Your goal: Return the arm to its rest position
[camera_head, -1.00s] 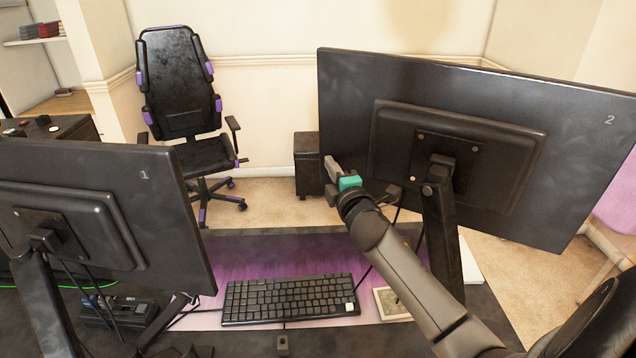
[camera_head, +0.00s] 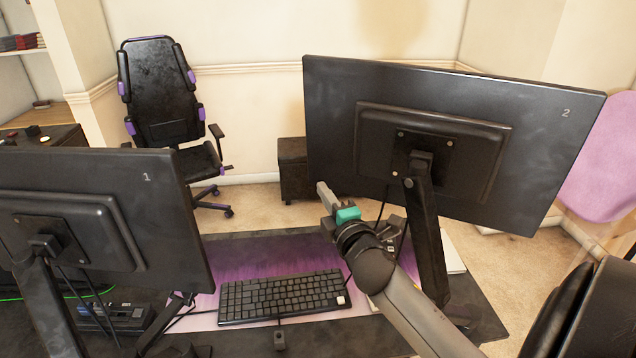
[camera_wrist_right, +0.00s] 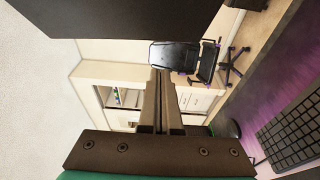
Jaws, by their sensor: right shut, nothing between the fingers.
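My right arm comes in from the lower right in the head view. Its gripper (camera_head: 323,192) is in front of the lower left part of monitor 2 (camera_head: 330,120), above the desk. Its fingers are shut and empty. In the right wrist view the two fingers (camera_wrist_right: 160,100) lie side by side, with a dark panel (camera_wrist_right: 150,18) close across the top. My left gripper is in neither view.
Monitor 1 (camera_head: 110,170) stands at the left on its arm. The keyboard (camera_head: 280,296) lies on the purple mat (camera_head: 250,262) below my right gripper. Monitor 2's stand (camera_head: 428,240) rises close beside my right arm. An office chair (camera_head: 160,95) stands behind the desk.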

